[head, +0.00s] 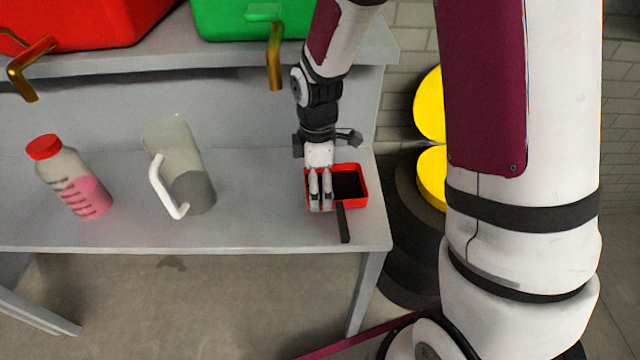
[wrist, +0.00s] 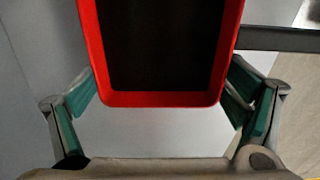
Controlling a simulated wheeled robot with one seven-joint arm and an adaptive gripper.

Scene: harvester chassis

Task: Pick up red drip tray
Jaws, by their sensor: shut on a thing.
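The red drip tray (head: 365,188) is a shallow rectangle with a red rim and a dark inside. It is at the right end of the grey shelf in the head view. A dark bar (head: 343,225) sticks out from its near side toward the shelf's front edge. My gripper (head: 321,205) points down at the tray's left part. In the wrist view the tray's rim (wrist: 160,99) lies between my two fingers, one at each side, and my gripper is shut on it. I cannot tell whether the tray is off the shelf.
A clear jug (head: 185,150) with a white handle and a bottle (head: 75,180) with a red cap stand to the left on the shelf (head: 240,225). Red (head: 75,20) and green (head: 240,22) containers with brass taps are above. Yellow-and-black round objects (head: 431,175) stand to the right.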

